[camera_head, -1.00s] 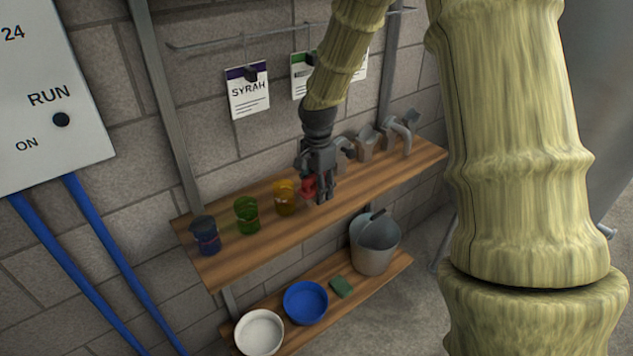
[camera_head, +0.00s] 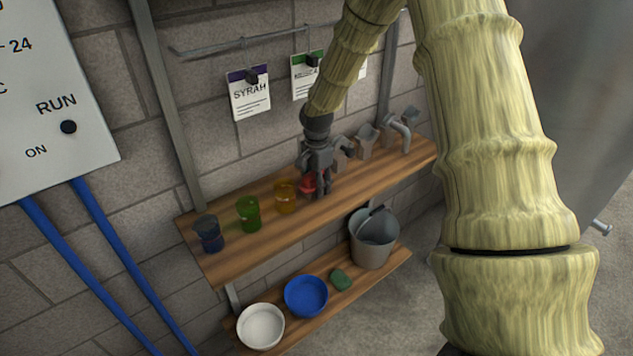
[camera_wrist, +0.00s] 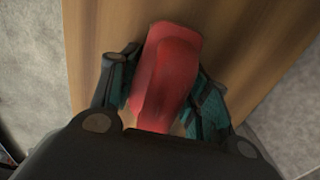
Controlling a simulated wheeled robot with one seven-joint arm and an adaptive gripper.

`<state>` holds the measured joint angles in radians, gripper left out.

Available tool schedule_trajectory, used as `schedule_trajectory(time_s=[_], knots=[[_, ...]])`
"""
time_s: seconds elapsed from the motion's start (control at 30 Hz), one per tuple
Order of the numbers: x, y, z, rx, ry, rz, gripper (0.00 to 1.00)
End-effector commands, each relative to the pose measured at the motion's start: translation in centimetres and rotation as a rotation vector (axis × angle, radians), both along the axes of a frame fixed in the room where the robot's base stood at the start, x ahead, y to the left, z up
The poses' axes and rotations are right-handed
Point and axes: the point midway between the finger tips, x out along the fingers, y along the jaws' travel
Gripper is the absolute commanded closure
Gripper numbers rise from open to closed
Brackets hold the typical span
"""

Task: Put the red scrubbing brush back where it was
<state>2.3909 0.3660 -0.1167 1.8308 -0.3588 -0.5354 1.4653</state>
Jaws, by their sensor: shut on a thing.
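The red scrubbing brush (camera_head: 308,183) is at the upper wooden shelf, at the right end of a row of coloured items, largely hidden behind my gripper in the head view. In the wrist view the red brush (camera_wrist: 168,75) lies between the two fingers, with the wooden board beneath it. My gripper (camera_head: 322,190) points down at the shelf and is shut on the brush. I cannot tell whether the brush touches the board.
The upper shelf (camera_head: 225,262) also holds a dark blue item (camera_head: 209,234), a green one (camera_head: 248,214), a yellow one (camera_head: 286,197) and grey fittings (camera_head: 366,140). Below are a white bowl (camera_head: 261,327), a blue bowl (camera_head: 306,296), a green pad (camera_head: 340,280) and a bucket (camera_head: 372,250).

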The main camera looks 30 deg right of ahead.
Motion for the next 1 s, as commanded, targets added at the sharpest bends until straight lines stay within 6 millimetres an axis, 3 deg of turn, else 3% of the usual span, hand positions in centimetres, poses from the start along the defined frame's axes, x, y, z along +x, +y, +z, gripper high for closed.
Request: schedule_trajectory(time_s=[0.27, 0.3, 0.4, 0.77, 1.0], knots=[[0.0, 0.0, -0.3, -0.001, 0.000, 0.001, 0.83], [0.0, 0.0, -0.3, -0.001, 0.000, 0.001, 0.51], [0.0, 0.0, -0.3, 0.000, 0.000, 0.001, 0.33], [0.0, 0.0, -0.2, 0.000, 0.000, 0.000, 0.32], [0.1, 0.1, 1.5, -0.001, -0.003, 0.000, 0.32]])
